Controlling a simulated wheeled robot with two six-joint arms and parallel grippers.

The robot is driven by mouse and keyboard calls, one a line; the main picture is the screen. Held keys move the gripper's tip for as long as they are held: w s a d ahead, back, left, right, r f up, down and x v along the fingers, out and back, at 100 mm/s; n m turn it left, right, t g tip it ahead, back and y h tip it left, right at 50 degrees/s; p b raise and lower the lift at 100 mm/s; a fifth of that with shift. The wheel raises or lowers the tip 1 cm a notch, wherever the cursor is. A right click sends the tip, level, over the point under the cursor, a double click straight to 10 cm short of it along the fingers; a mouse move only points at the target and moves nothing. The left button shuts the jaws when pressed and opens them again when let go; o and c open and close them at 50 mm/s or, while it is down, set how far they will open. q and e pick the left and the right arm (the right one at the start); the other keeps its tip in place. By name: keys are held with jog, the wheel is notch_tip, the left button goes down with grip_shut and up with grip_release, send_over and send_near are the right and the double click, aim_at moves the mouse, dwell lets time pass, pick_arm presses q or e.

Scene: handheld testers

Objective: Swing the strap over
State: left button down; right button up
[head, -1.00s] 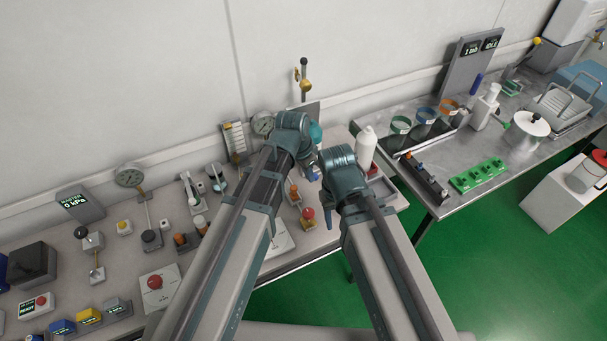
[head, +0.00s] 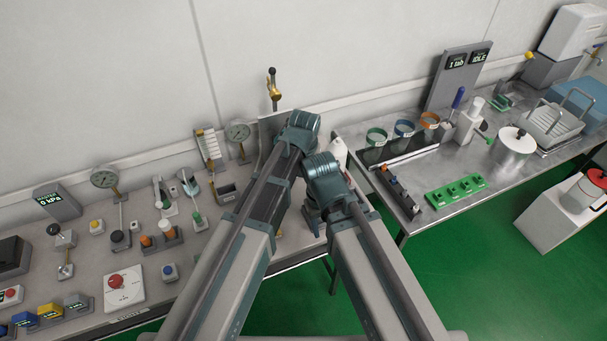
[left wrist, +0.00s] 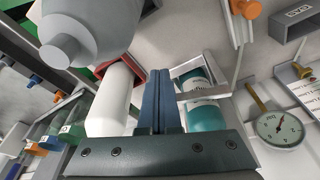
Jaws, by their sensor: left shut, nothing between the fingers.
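In the left wrist view my left gripper (left wrist: 160,78) is shut, with nothing between its fingers. Just right of the fingers is a teal cylinder (left wrist: 205,115) with a flat grey strap-like bracket (left wrist: 203,92) across it. The bracket looks close to the fingers; I cannot tell whether they touch. A white bottle (left wrist: 112,98) stands left of the fingers; its upper part shows in the head view (head: 338,150). In the head view my wrists hide both sets of fingers and the teal cylinder. My right gripper's fingers do not show.
A dial gauge (left wrist: 280,128) and an orange knob (left wrist: 245,8) are to the right in the left wrist view. A brass valve (head: 273,90) stands at the wall. Several small testers crowd the left bench. A second steel bench (head: 475,205) lies right, beyond a gap.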

pick_arm(q)
jog(key=shift+w+d+n, duration=0.2)
jog(key=shift+w+d, duration=0.15)
jog(key=shift+w, duration=0.5)
jog(key=shift+w+d+n, duration=0.2)
jog(key=shift+w+d, duration=0.15)
jog(key=shift+w, duration=0.5)
jog(key=shift+w+a, duration=0.1)
jog(key=shift+a, duration=0.05)
jog(key=shift+w+a, duration=0.25)
jog(key=shift+a, duration=0.4)
jog(key=shift+s+r, duration=0.1)
jog(key=shift+r, duration=0.05)
